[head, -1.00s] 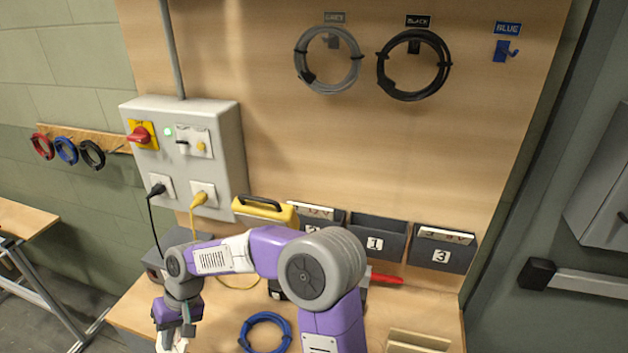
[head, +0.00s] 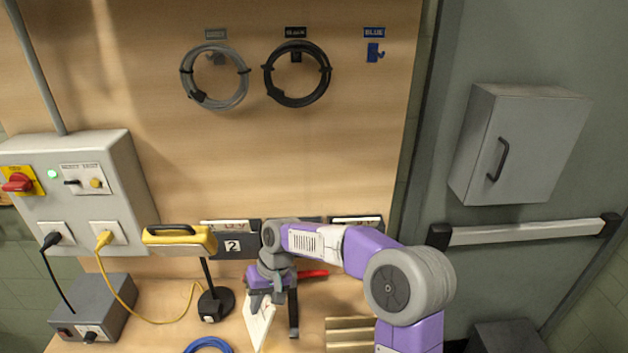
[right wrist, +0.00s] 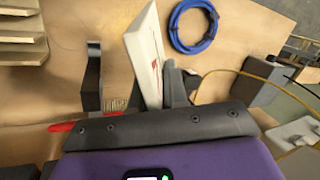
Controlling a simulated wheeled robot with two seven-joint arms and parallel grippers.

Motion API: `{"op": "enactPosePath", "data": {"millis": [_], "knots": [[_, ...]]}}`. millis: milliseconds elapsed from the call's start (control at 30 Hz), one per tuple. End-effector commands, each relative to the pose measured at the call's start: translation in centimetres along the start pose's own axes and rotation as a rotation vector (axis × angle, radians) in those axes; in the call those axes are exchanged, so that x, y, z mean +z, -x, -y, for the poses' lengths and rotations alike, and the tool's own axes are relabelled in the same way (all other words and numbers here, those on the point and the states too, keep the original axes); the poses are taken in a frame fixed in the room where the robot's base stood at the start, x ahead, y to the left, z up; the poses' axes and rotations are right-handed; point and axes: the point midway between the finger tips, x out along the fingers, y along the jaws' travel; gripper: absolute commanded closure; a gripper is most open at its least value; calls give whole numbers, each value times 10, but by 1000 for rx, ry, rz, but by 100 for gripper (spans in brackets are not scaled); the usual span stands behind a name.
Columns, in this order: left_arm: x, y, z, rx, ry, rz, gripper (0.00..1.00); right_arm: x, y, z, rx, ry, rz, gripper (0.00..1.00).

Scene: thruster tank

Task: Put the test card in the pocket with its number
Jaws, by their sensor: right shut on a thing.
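My right gripper (head: 266,300) is shut on the white test card (head: 259,322), which hangs tilted from its fingers above the bench. In the right wrist view the card (right wrist: 146,60) rises edge-on beside a grey finger (right wrist: 170,85); red marks show on its face, but its number is not readable. The number 2 pocket (head: 232,245) on the back board holds a card. My right arm hides the pocket to its right and most of the far right pocket, where a card's top (head: 356,220) shows. My left gripper is not in view.
A blue cable coil (head: 208,345) lies at the front of the bench. A yellow case (head: 180,239), a black stand (head: 215,303) and a grey box (head: 95,308) are to the left. A red-handled tool (head: 313,273) and wooden rack (head: 350,333) are to the right.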

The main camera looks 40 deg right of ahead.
Motion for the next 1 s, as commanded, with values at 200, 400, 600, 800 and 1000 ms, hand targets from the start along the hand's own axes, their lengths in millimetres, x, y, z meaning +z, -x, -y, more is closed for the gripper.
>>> {"op": "enactPosePath", "data": {"millis": [200,400,600,800,1000], "knots": [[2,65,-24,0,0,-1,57,-34,87,-7,218,353,86,100],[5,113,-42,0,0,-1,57,-61,166,-22,421,730,99,100],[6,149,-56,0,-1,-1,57,-80,234,-33,557,1032,51,100],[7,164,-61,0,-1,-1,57,-90,266,-37,611,1177,10,100],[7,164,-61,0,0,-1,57,-93,266,-41,620,1203,3,100]]}}
